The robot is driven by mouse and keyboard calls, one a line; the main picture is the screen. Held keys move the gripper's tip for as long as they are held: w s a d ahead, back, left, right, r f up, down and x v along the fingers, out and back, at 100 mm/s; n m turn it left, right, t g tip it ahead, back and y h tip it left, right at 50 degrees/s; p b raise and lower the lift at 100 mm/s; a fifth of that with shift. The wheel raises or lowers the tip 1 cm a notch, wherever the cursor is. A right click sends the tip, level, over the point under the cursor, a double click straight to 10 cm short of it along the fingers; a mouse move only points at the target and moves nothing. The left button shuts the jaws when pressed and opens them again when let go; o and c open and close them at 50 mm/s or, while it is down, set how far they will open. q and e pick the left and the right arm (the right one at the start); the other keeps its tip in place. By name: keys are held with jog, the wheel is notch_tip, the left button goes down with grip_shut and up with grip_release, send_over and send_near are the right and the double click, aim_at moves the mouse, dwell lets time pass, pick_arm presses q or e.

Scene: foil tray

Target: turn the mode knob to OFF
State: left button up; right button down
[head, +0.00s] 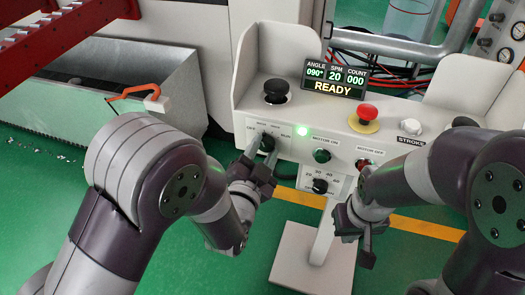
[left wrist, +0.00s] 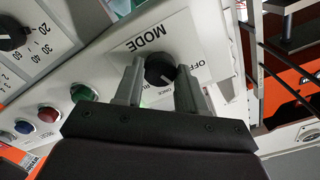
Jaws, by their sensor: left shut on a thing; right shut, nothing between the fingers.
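The black mode knob (head: 267,143) is on the front face of the pale control console, at its left end. In the left wrist view the knob (left wrist: 158,70) sits between two grey fingers, below the upside-down MODE label (left wrist: 147,42). The OFF label (left wrist: 188,67) is to its right. A white pointer line shows on the knob, but its exact setting is hard to tell. My left gripper (head: 258,167) is shut on the knob. My right gripper (head: 355,232) is shut and empty, below the console's right part.
The display (head: 335,78) reads READY. A black button (head: 276,91) and a red mushroom button (head: 367,114) stand on top. A lit green lamp (head: 303,132), a green button (head: 322,155) and a lower black knob (head: 320,186) are close to the mode knob.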

pick_arm(q)
jog(key=n+b, duration=0.1)
jog(key=n, duration=0.3)
jog(key=shift+f+n, duration=0.1)
jog(key=shift+n, duration=0.2)
jog(key=shift+n+b, duration=0.65)
jog(key=shift+n, duration=0.75)
jog(key=o, duration=1.1)
jog(key=shift+c, duration=0.2)
jog(key=p+v, duration=0.2)
jog(key=v, duration=1)
jog(key=shift+s, duration=0.35)
